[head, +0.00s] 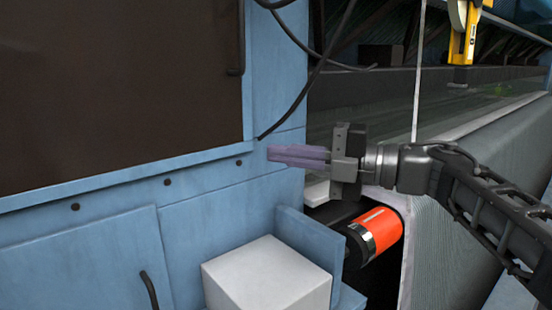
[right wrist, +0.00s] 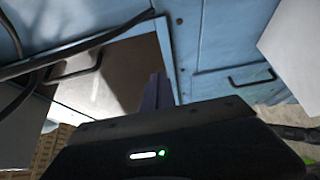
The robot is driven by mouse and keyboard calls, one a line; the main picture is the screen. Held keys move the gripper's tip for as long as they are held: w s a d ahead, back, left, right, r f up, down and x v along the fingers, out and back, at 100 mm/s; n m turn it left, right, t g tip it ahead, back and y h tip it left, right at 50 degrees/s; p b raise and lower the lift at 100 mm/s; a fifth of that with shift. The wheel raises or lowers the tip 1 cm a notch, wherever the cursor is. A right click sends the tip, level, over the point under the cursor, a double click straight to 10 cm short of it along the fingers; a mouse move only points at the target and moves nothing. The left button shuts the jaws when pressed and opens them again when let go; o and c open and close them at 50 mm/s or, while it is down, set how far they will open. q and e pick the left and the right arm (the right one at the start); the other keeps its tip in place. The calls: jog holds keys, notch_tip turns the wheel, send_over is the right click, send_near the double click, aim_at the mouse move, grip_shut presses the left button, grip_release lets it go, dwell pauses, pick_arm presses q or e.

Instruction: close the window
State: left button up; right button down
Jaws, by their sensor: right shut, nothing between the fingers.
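The window (head: 115,85) is a large dark brown pane in a blue machine wall, at the upper left of the head view. A black handle (head: 237,55) runs upright near its right edge. In the right wrist view a brown and pale pane (right wrist: 115,75) shows with a black bar handle (right wrist: 77,66). How far the window stands open I cannot tell. My right gripper (head: 270,153) is shut and empty, pointing left, below and right of the handle and apart from it in the picture. Its fingers also show in the right wrist view (right wrist: 156,92). My left gripper is out of view.
Black cables (head: 318,62) hang between the window and my right arm. A white box (head: 265,278) stands below the gripper, beside an orange cylinder (head: 378,232). A blue lower door (head: 90,262) has its own black handle (head: 149,290). A yellow tool (head: 464,35) hangs at upper right.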

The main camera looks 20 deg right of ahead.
jog(key=d, duration=0.7)
jog(key=shift+w+b, duration=0.35)
jog(key=shift+b, duration=0.1)
jog(key=shift+d, duration=0.1)
jog(key=shift+f, duration=0.1)
